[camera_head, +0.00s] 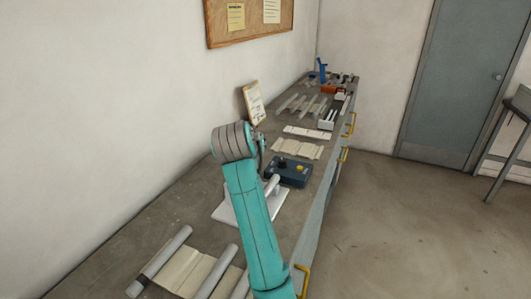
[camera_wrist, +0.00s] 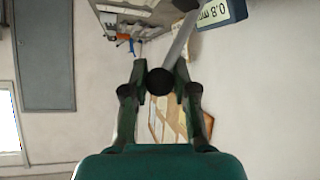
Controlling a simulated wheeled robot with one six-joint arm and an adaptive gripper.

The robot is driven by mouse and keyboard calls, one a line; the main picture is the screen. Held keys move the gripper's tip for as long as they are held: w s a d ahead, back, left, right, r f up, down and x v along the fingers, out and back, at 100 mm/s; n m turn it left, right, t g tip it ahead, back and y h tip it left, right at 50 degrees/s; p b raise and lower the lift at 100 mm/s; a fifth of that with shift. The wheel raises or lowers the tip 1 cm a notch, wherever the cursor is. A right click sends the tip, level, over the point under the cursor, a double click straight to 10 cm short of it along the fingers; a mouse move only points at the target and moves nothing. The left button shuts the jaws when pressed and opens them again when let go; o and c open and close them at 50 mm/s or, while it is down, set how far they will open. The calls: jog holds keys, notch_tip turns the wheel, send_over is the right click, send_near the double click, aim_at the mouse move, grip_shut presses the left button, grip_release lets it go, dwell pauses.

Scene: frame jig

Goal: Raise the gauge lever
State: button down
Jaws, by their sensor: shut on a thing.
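In the wrist view, my gripper (camera_wrist: 161,76) has its two dark fingers on either side of the round black knob (camera_wrist: 160,82) of the gauge lever. It is shut on this knob. The lever's grey rod (camera_wrist: 181,40) runs from the knob up and to the right, towards a dark pivot at the top edge. A blue block (camera_wrist: 222,12) marked "0.8 mm" is beside the rod's upper end. In the head view my teal arm covers much of the near bench, and I cannot make out the lever or my fingertips clearly.
The long bench (camera_head: 130,240) runs along the left wall. Grey tubes (camera_head: 165,258) lie in front, with several parts farther back.

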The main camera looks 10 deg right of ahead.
jog(key=shift+w+a+r+n+g+h, duration=0.1)
jog(key=shift+w+a+n+g+h, duration=0.35)
jog(key=shift+a, duration=0.45)
jog(key=shift+w, duration=0.15)
jog(key=c, duration=0.9)
grip_release()
jog(key=shift+a, duration=0.1)
jog(key=shift+r, duration=0.1)
jog(key=shift+r, duration=0.1)
jog(key=v, duration=1.1)
jog(key=shift+s+r, duration=0.1)
jog(key=shift+s, duration=0.3)
